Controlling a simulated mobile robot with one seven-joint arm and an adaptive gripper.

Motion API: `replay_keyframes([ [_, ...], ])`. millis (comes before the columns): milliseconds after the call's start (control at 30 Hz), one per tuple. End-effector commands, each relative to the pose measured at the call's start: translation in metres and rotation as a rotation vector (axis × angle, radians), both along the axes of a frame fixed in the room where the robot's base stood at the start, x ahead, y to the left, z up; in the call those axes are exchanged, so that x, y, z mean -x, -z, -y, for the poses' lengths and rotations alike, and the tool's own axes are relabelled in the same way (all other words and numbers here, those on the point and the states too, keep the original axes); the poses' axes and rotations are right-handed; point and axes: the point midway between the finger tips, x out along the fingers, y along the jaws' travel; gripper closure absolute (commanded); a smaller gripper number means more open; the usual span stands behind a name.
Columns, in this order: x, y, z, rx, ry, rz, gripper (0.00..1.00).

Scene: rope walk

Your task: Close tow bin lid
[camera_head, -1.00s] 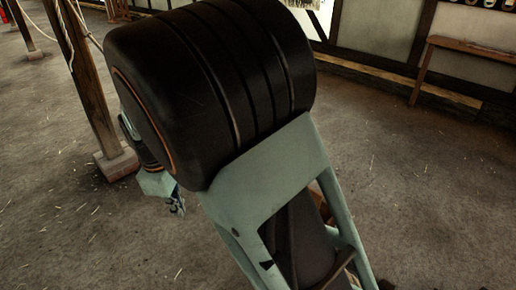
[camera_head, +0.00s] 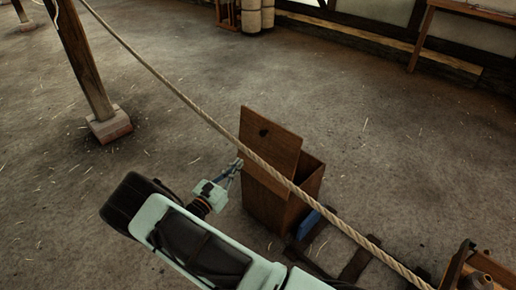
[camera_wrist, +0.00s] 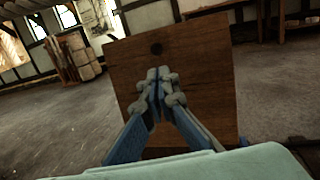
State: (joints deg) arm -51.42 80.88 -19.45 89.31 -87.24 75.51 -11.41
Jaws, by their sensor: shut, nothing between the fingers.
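The tow bin (camera_head: 277,205) is a brown wooden box standing on the floor in the head view. Its lid (camera_head: 270,138) stands up, open, along the bin's left side, with a dark round spot near its top. The lid fills the middle of the wrist view (camera_wrist: 205,85). My gripper (camera_head: 238,163) is at the left face of the lid, near its lower part. In the wrist view my gripper (camera_wrist: 158,72) is shut and empty, its fingertips in front of the lid below the dark spot. I cannot tell whether they touch it.
A taut rope (camera_head: 190,103) crosses the head view diagonally, passing in front of the bin. A wooden post (camera_head: 84,65) on a block stands at left. Pale rolls (camera_head: 257,15) and a bench (camera_head: 425,32) stand at the back. Open floor lies between.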

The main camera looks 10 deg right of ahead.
Motion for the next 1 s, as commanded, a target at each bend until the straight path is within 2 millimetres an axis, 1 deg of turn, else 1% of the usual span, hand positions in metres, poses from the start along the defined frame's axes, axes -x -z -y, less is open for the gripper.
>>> replay_keyframes([
  [33, -0.002, 0.003, 0.000, 0.010, -0.014, 0.003, 1.00],
  [167, -0.011, 0.003, 0.004, 0.016, -0.025, 0.006, 1.00],
  [267, -0.023, 0.002, 0.015, 0.016, -0.022, 0.006, 1.00],
  [500, -0.062, -0.002, 0.049, 0.015, -0.021, 0.005, 1.00],
  [700, -0.090, -0.005, 0.073, 0.014, -0.021, 0.004, 1.00],
  [800, -0.100, -0.007, 0.081, 0.014, -0.022, 0.004, 1.00],
  [1000, -0.108, -0.009, 0.088, 0.014, -0.023, 0.003, 1.00],
])
